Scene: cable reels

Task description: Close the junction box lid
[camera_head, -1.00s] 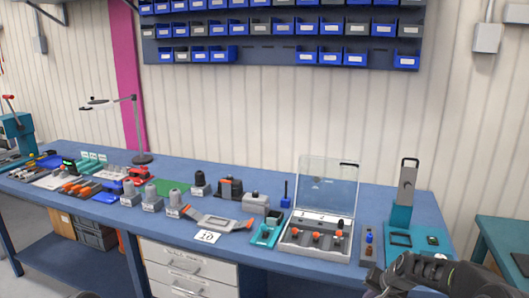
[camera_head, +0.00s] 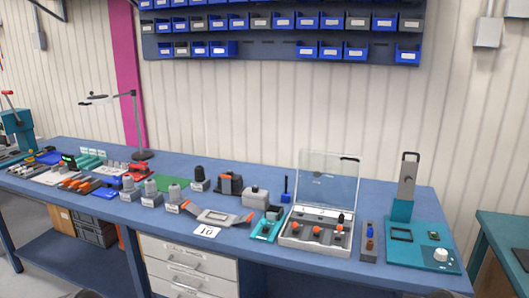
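The junction box (camera_head: 330,246) is a light grey box with several orange-capped parts and a dark knob inside. It stands on the right half of the blue bench, near the front edge. Its clear lid (camera_head: 327,180) stands open and roughly upright along the back edge of the box. Nothing touches the lid or the box.
A teal fixture with a grey upright handle (camera_head: 408,190) and a white knob stands right of the box. A narrow grey block (camera_head: 369,243) lies between them. A small teal holder (camera_head: 266,229) lies close on the left. Blue bins hang on the wall above.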

